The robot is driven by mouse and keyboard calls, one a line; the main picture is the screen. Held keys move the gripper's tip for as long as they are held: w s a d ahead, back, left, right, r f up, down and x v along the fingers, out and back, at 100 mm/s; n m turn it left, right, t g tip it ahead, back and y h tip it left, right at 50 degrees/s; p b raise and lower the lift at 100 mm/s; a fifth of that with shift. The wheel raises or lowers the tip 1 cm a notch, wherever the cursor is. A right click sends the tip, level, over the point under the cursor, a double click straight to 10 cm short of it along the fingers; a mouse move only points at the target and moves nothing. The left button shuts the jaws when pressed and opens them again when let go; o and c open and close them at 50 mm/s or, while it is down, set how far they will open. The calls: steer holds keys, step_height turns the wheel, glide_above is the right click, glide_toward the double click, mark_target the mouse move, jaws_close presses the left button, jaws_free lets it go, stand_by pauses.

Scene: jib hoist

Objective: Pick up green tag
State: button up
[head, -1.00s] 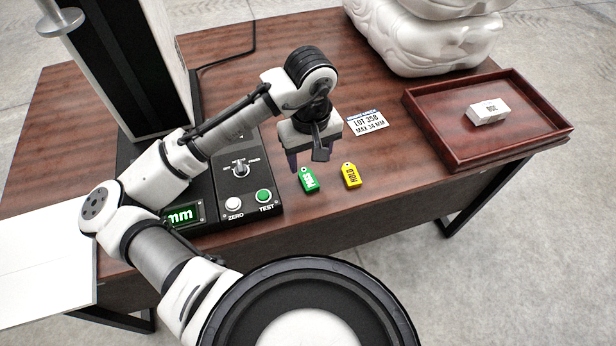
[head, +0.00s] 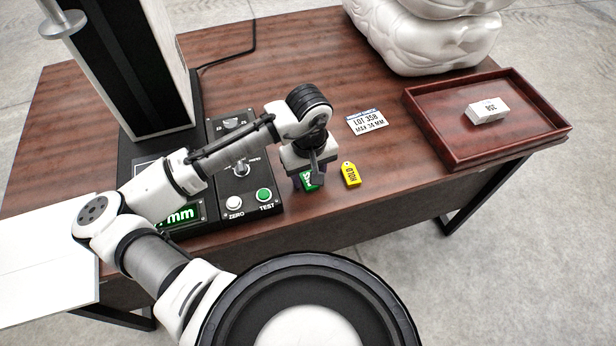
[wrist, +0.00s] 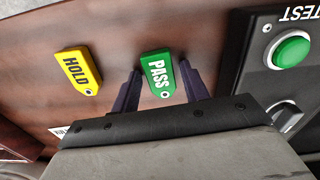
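The green tag (head: 312,184), marked PASS, lies on the brown table, partly hidden by my gripper in the head view. In the wrist view the green tag (wrist: 157,75) lies between the two dark fingers, with a gap on each side. My gripper (head: 307,184) is open over it, pointing down; it also shows in the wrist view (wrist: 158,85). I cannot tell the exact height of the fingertips above the table.
A yellow HOLD tag (head: 351,175) lies just right of the green one; a LOT 358 card (head: 367,122) lies behind. A control box with a green TEST button (head: 264,195) stands left. A red-brown tray (head: 440,146) holding a white block (head: 487,110) is at right.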

steer(key=c, duration=0.7)
steer(key=shift+c, duration=0.2)
step_height(320, 180, up, 20)
